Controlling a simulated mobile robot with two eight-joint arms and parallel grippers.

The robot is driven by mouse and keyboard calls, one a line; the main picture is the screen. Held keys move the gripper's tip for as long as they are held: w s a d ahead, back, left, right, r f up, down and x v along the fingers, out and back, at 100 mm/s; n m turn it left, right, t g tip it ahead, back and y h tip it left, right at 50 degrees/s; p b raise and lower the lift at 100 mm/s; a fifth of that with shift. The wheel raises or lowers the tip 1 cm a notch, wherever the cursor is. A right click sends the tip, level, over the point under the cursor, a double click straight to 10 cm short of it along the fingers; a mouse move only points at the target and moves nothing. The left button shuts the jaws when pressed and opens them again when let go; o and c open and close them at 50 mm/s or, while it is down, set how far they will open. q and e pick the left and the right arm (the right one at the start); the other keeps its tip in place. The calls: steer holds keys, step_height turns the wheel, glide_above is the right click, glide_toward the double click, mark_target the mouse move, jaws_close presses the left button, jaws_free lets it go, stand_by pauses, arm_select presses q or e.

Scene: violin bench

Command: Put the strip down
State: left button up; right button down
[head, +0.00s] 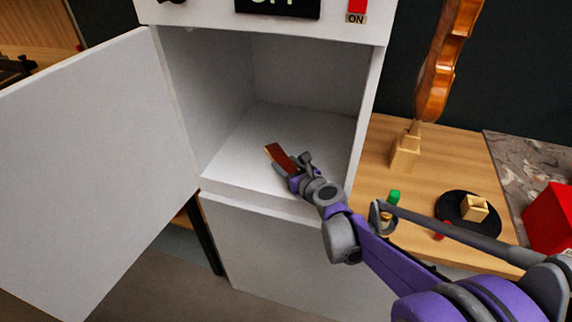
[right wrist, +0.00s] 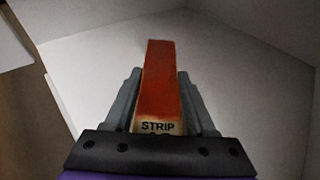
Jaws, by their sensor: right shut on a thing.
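The strip (head: 275,153) is a short reddish-brown bar with a pale edge, inside the open white cabinet. In the right wrist view the strip (right wrist: 160,85) points away from me and has "STRIP" printed on its pale near end. My right gripper (head: 291,168) is shut on the strip, with one finger on each side of it (right wrist: 160,105). It reaches in through the cabinet's front opening, over the white cabinet floor (head: 305,125). I cannot tell whether the strip touches the floor. My left gripper is not in view.
The cabinet door (head: 95,160) stands open at the left. Bare floor surrounds the strip inside the cabinet.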

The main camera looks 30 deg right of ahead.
steer(key=shift+f, duration=0.2)
steer(key=shift+c, duration=1.1)
jaws_free()
